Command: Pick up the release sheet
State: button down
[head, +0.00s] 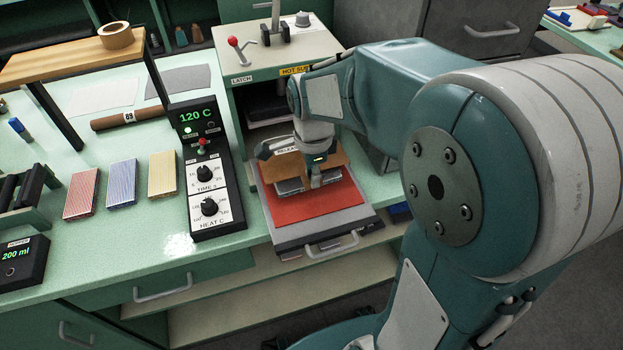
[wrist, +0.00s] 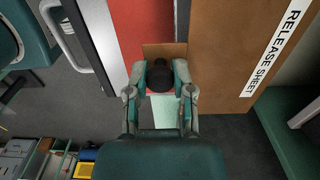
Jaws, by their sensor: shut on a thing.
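The release sheet (head: 332,160) is a flat brown board with a white label, over the front of the pulled-out press drawer. In the wrist view the sheet (wrist: 222,60) stands out on the right, its label reading RELEASE SHEET. A brown tab of it shows between my fingertips. My gripper (head: 312,176) is shut on the sheet; it also shows in the wrist view (wrist: 160,78). Part of the sheet is hidden behind my wrist. I cannot tell whether the sheet touches what lies below.
A grey patterned piece (head: 290,186) lies on the drawer's red pad (head: 325,203). The drawer has a front handle (head: 331,245). The press (head: 275,48) stands behind, marked HOT. A control panel (head: 208,170) reading 120 C and coloured blocks (head: 122,183) stand left.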

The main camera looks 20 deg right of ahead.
jog(key=s+r, duration=1)
jog(key=s, duration=0.4)
jog(key=w+f, duration=0.5)
jog(key=w, duration=0.7)
jog(key=shift+f, duration=3.35)
jog(key=shift+f, duration=0.5)
jog(key=shift+c, duration=2)
grip_release()
